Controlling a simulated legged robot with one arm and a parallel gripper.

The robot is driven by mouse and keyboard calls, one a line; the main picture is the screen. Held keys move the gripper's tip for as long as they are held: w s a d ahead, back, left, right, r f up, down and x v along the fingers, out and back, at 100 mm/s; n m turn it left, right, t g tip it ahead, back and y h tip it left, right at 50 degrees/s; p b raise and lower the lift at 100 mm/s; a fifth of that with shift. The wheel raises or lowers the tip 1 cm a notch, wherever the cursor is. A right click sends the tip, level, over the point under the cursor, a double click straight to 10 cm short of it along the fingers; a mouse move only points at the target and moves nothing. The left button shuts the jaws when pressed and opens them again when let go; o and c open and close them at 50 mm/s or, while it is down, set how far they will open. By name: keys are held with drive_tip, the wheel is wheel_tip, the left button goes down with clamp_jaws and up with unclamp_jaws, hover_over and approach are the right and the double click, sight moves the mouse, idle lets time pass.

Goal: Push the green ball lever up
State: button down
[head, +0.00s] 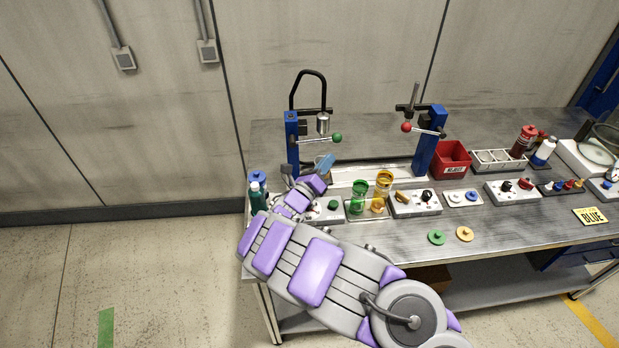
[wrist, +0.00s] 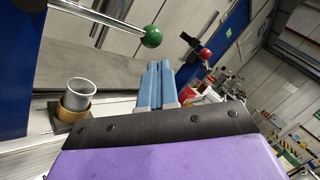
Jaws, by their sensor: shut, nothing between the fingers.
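The green ball lever (head: 337,138) is a thin silver rod with a green ball at its right end, on the left blue pump stand (head: 292,140). The rod looks roughly level. In the wrist view the green ball (wrist: 152,36) is above the fingertips, with its rod running up to the left. My gripper (head: 326,162) has blue fingers and is below the ball in the head view, apart from it. In the wrist view the fingers (wrist: 155,70) lie side by side, shut and empty, with a small gap to the ball.
A second blue stand with a red ball lever (head: 407,127) is to the right. Green and yellow beakers (head: 384,182), control boxes, a red bin (head: 452,158) and a rack (head: 499,160) stand on the metal table. A silver cup (wrist: 80,92) is left of my fingers in the wrist view.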

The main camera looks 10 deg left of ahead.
drive_tip(key=p+v, duration=0.1)
drive_tip(key=v, duration=0.7)
drive_tip(key=shift+s+a+r, duration=0.25)
drive_tip(key=shift+s+a, duration=0.05)
drive_tip(key=shift+s, duration=0.05)
drive_tip(key=shift+a, duration=0.15)
